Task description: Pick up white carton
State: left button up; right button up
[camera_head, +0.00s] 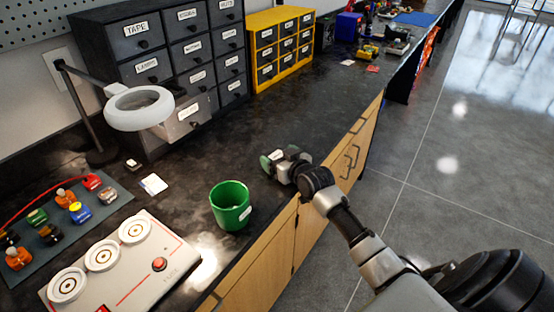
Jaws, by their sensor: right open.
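A small flat white piece (153,184) lies on the dark countertop (240,150), left of the green cup; I cannot tell for certain whether it is the white carton. My right gripper (272,162) is low over the counter near its front edge, right of and farther back than the cup. It is open and apart from the white piece. A greenish patch shows at its fingertips, too small to make out. My left gripper is not in view.
A green cup (230,206) stands near the front edge. A white panel (125,262) with round dials and a mat (100,205) of small coloured parts lie left. A ring lamp (139,108) and drawer units (283,47) stand behind. The counter's middle is clear.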

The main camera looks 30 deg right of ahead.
jog(key=shift+w, duration=0.1)
jog(key=c, duration=1)
jog(key=shift+r, duration=0.1)
